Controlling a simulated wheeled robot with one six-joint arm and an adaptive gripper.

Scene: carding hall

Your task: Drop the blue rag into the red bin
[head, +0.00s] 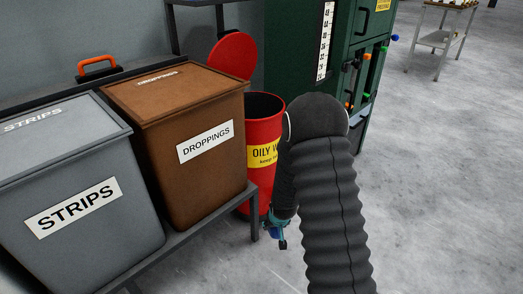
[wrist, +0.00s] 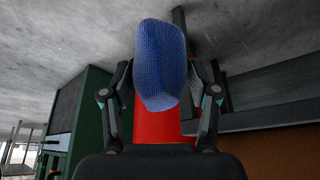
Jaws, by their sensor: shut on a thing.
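The blue rag (wrist: 162,60) is bunched up between the fingers of my gripper (wrist: 162,82) in the wrist view. The fingers are shut on it from both sides. My arm covers the bin's right side. The bin's red wall (wrist: 155,128) also shows behind the rag in the wrist view.
A brown "DROPPINGS" bin (head: 190,185) and a grey "STRIPS" bin (head: 120,240) stand on a dark bench (head: 205,238) left of the red bin. A green machine (head: 298,60) stands behind. A small table (head: 437,38) is at the back right. The floor at right is clear.

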